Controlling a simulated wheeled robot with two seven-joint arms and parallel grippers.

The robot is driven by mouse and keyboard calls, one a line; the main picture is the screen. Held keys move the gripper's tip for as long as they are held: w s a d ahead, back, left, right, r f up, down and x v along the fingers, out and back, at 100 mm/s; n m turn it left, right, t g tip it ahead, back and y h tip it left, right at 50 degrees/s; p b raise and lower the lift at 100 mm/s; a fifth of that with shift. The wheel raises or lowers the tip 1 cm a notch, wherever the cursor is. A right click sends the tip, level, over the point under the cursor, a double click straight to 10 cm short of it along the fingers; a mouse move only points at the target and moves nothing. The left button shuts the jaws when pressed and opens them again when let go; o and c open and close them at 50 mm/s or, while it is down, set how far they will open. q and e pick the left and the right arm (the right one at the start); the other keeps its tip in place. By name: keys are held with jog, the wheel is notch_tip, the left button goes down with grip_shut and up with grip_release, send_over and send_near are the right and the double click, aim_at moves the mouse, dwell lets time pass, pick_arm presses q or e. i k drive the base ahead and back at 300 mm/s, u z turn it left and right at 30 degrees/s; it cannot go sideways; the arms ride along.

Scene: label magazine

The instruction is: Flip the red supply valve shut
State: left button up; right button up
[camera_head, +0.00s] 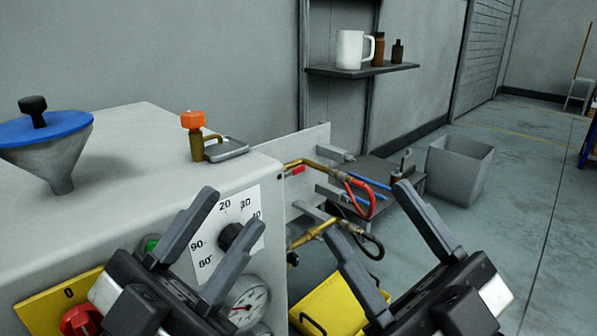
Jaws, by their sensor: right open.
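A small red lever (297,170) sits by a brass pipe fitting on the grey side plate of the machine, and seems to be the red supply valve; it appears roughly level. A red hose (366,200) runs from the brass pipe. My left gripper (235,208) is open and empty, in front of the dial panel, left of and below the lever in the picture. My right gripper (369,208) is open and empty, right of and below the lever. Neither gripper touches the lever as far as I can see.
A yellow container (335,300) and a grey bin (458,170) stand right.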

aim_at(301, 168)
jog(key=k, duration=0.5)
jog(key=z, duration=1.4)
jog(key=i, duration=3.05)
jog(key=u, duration=4.25)
